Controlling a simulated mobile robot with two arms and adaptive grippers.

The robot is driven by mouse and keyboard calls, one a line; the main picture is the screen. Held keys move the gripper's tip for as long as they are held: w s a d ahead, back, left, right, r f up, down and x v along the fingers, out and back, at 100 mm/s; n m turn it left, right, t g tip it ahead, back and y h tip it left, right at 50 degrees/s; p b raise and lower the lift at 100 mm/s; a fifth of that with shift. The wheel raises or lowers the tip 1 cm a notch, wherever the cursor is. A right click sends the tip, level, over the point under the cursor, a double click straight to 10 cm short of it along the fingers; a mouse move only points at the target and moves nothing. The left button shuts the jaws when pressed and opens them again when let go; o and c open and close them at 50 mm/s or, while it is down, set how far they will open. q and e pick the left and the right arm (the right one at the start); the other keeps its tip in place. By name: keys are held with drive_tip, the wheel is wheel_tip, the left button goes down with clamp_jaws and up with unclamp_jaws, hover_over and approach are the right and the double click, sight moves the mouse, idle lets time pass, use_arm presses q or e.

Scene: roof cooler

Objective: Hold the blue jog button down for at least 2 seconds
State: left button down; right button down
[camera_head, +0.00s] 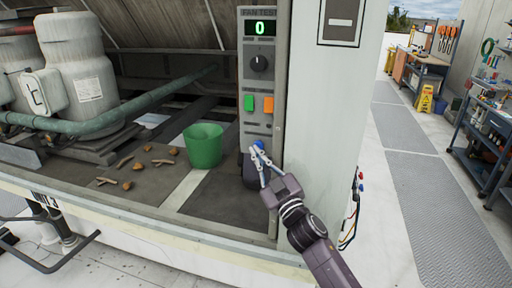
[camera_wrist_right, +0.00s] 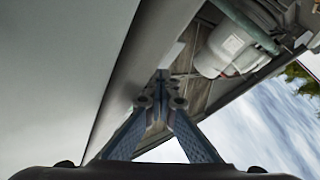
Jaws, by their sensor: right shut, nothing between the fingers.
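A grey fan test panel (camera_head: 257,85) stands upright on the roof unit, with a green display (camera_head: 260,28) that reads 0. The blue jog button (camera_head: 259,144) shows as a small blue patch low on the panel, partly covered by my fingertips. My right gripper (camera_head: 257,152) is shut and empty, its tips right at the button. I cannot tell whether they touch it or press it in. In the right wrist view the closed fingers (camera_wrist_right: 160,98) point ahead, and the button is hidden. My left gripper is not in view.
A black knob (camera_head: 259,62), a green button (camera_head: 249,103) and an orange button (camera_head: 268,105) sit above. A green bucket (camera_head: 203,148) stands left of the panel, with several brown scraps beside it. A pale wall (camera_head: 335,130) is close on the right.

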drive_tip(key=s+p, duration=0.1)
drive_tip(key=s, duration=0.1)
drive_tip(key=s+a, duration=0.1)
drive_tip(key=s, duration=0.1)
drive_tip(key=shift+s+f+p, duration=0.1)
drive_tip(key=shift+s+p, duration=0.25)
